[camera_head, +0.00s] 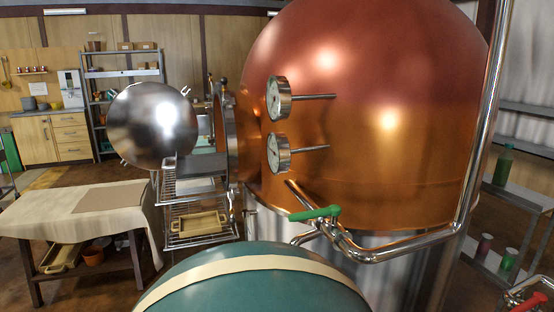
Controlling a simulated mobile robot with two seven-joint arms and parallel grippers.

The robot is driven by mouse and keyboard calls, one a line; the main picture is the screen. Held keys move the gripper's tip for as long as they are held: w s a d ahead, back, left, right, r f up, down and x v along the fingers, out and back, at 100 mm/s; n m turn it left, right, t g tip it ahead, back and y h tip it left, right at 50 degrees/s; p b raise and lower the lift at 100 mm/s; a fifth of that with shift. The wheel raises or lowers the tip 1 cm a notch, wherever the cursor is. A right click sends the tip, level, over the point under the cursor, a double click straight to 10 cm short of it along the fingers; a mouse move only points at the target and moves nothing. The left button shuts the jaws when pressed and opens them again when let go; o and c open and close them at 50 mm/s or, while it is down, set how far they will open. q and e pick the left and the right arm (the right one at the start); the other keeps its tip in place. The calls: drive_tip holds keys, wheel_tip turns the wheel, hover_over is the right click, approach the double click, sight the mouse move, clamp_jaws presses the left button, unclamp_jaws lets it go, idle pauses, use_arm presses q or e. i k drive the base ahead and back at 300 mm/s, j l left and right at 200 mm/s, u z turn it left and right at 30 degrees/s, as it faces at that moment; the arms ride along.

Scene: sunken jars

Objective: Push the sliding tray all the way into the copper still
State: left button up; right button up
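The copper still (400,135) is a large shiny dome filling the middle and right of the view. Its round side opening (231,135) faces left and is seen nearly edge-on. The round silver door (152,125) stands swung open to the left. A flat grey surface (203,165), which looks like the sliding tray, sticks out left of the opening, partly behind the door. How far it reaches into the still is hidden. Neither of my grippers is in view.
A wire rack (205,240) with a tan tray (198,224) stands below the opening. A cloth-covered table (85,207) is at left. Two gauges (278,98), a pipe (390,250) and a green-handled valve (315,214) project from the still. Brown floor shows between the furniture.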

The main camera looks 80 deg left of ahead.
sight(205, 165)
drive_tip(key=u, duration=1.85)
drive_tip(key=i+j+u, duration=0.1)
drive_tip(key=u, duration=0.4)
drive_tip(key=i+j+u, duration=0.15)
drive_tip(key=u, duration=0.3)
drive_tip(key=i+j+u, duration=0.1)
drive_tip(key=u, duration=0.4)
